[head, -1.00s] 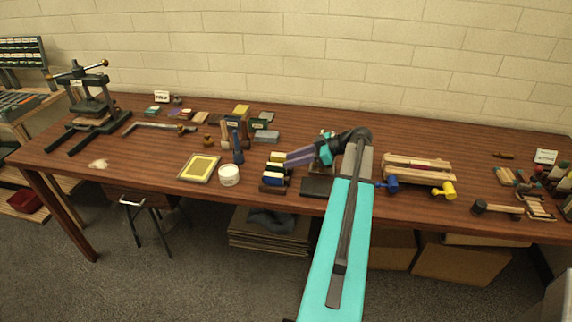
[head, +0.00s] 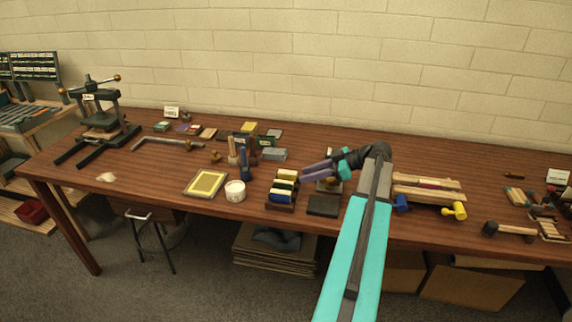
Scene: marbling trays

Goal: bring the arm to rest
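My arm, turquoise with a dark wrist, reaches up from the bottom of the head view over the front of the wooden bench (head: 130,165). My gripper (head: 306,172) points left from the wrist, with purple-grey fingers. It is above the bench, just right of the rack of coloured blocks (head: 281,206) and behind a dark flat slab (head: 323,206). I see nothing held in it. The gap between the fingertips is too small to make out. A small object (head: 329,186) lies partly hidden below the gripper.
A white tub (head: 235,192) and yellow-faced frame (head: 205,183) stand left of the rack. A wooden press-like stack (head: 428,188), yellow mallet (head: 455,210) and dark mallet (head: 510,230) lie right of my arm. A screw press (head: 100,110) stands far left.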

